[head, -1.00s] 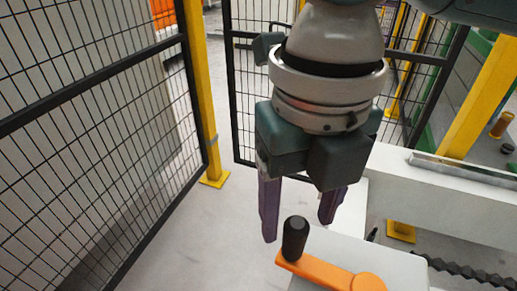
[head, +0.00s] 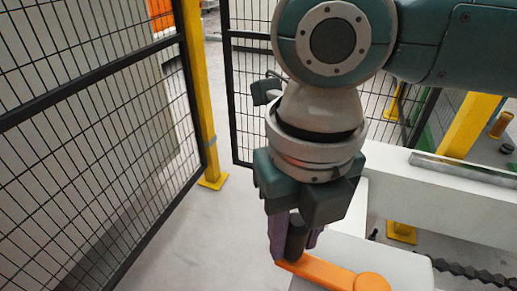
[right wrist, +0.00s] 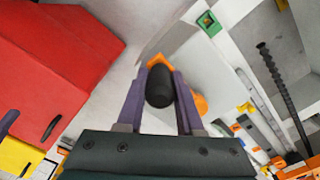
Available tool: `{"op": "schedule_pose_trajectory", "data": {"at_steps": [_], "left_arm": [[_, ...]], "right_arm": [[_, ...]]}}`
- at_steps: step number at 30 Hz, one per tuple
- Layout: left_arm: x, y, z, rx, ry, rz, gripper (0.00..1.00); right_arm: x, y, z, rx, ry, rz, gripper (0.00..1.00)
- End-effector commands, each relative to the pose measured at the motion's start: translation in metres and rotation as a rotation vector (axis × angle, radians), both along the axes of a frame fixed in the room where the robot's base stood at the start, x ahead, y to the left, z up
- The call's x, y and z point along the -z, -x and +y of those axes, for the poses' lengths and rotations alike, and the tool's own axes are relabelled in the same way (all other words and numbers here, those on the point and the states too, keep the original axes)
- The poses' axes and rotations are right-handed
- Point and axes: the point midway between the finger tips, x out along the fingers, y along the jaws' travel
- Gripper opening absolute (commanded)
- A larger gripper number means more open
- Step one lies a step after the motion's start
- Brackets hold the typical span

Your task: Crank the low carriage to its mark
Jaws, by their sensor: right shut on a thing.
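The crank has an orange arm (head: 325,271) with a round hub (head: 372,282) on top of a white housing (head: 400,262). Its upright black handle (head: 295,238) stands at the arm's left end. My right gripper (head: 296,240) comes down from above with its purple fingers on both sides of the handle, shut on it. In the right wrist view the black handle (right wrist: 159,87) sits between the two fingers, with the orange arm partly hidden behind it. The low carriage and its mark cannot be made out.
A black mesh fence (head: 90,130) with yellow posts (head: 203,90) stands at the left and back. A white beam (head: 440,195) and a dark threaded screw (head: 475,275) run at the right. A red box (right wrist: 55,50) shows in the wrist view.

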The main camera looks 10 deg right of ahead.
Motion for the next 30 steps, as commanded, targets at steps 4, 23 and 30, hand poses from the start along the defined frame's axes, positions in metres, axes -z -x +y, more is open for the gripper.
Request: {"op": "schedule_pose_trajectory", "data": {"at_steps": [4,23,30], "left_arm": [[-0.0001,-0.0002,0.0000,0.000,0.000,0.000,0.50],[0.0001,-0.0003,0.0027,0.007,-0.011,-0.001,0.50],[0.0000,-0.0003,0.0027,0.007,-0.011,-0.001,0.50]], "right_arm": [[-0.0001,-0.0001,-0.0002,0.000,0.000,0.000,0.10],[-0.0003,-0.0002,-0.0003,0.001,0.000,0.000,0.00],[-0.0004,-0.0002,-0.0002,0.001,0.000,0.000,0.00]]}}
